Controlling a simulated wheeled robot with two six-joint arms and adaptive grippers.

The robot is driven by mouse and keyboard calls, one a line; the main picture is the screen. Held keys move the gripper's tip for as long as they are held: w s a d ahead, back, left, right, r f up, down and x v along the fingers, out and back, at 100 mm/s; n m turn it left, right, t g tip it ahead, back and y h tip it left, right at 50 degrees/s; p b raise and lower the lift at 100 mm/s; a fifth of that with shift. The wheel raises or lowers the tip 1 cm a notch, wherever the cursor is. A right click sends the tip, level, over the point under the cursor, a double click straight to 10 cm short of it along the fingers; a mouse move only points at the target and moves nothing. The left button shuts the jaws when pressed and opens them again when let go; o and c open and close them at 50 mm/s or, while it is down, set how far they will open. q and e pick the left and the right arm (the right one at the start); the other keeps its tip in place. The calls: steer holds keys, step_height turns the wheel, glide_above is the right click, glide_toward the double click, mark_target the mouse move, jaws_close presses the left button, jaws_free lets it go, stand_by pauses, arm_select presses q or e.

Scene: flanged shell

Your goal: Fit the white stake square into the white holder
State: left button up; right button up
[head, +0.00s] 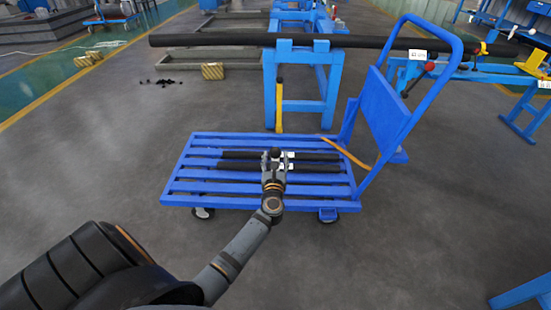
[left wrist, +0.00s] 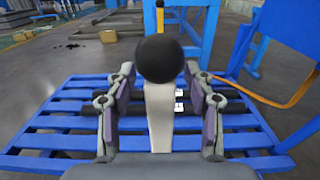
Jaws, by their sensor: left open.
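A pale, white square post (left wrist: 160,115) with a black ball on its top end stands between the fingers of my left gripper in the left wrist view. The ball (head: 275,152) also shows in the head view, over the blue cart. My left gripper (head: 274,160) is open, one finger on each side of the post, with gaps visible in the left wrist view (left wrist: 160,100). The lower end of the post is hidden behind the gripper body. I cannot make out the white holder in either view. My right gripper is not in view.
A blue slatted cart (head: 190,172) stands below my left gripper, with black bars (head: 235,155) lying on it. Its handle (head: 455,60) rises at the right. A long black pipe (head: 210,40) rests on a blue stand (head: 270,95) behind. The floor at left is mostly clear.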

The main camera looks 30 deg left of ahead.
arm_select(q)
steer(key=v, duration=1.2)
steer(key=shift+r, duration=0.1)
